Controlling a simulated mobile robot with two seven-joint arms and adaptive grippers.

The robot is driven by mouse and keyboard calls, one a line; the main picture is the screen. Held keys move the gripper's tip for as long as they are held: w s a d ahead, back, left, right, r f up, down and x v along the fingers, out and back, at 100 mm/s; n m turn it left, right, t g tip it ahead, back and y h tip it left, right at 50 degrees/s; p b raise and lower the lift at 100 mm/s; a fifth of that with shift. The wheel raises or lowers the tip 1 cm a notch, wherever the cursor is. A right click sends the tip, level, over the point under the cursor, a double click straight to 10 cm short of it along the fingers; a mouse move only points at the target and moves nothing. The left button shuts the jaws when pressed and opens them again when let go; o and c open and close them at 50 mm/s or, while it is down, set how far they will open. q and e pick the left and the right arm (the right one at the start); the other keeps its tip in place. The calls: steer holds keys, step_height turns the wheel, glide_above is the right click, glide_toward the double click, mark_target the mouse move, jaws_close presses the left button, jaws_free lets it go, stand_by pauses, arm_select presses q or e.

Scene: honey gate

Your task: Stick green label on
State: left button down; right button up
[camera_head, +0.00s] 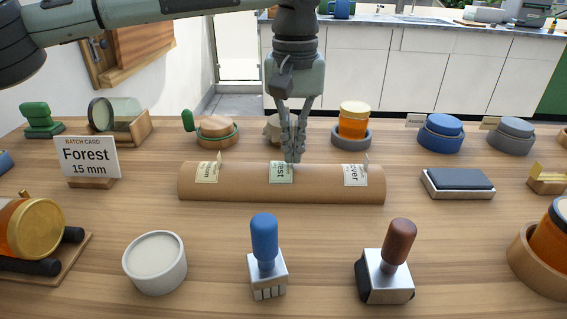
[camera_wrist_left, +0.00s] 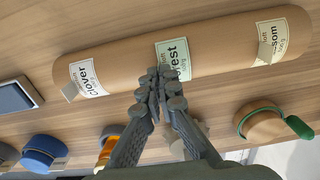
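The green label (camera_head: 281,173), reading Forest, lies on the middle of a brown cardboard roll (camera_head: 325,184); it also shows in the left wrist view (camera_wrist_left: 176,60). My left gripper (camera_head: 293,157) points down at the label's far edge. Its fingertips (camera_wrist_left: 163,82) are drawn together there and look shut on that edge, which they hide. Cream labels reading Clover (camera_head: 355,175) and, partly turned away, "-som" (camera_head: 207,172) sit on the roll to either side, each with a raised tab. The honey jar (camera_head: 28,228) lies on its side on a dark-rollered cradle at the left. My right gripper is not in view.
A batch card (camera_head: 90,158) reads Forest 15 mm. A white round tub (camera_head: 156,262), a blue-handled stamp (camera_head: 265,255) and a brown-handled stamp (camera_head: 389,262) stand in front of the roll. Another honey jar (camera_head: 353,120) stands behind it. Bare table lies between roll and stamps.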

arm_select(q)
steer(key=shift+r+p, duration=1.2)
steer(key=shift+r, duration=0.15)
step_height(320, 180, up, 5)
steer(key=shift+f, duration=0.1)
steer(key=shift+a, duration=0.1)
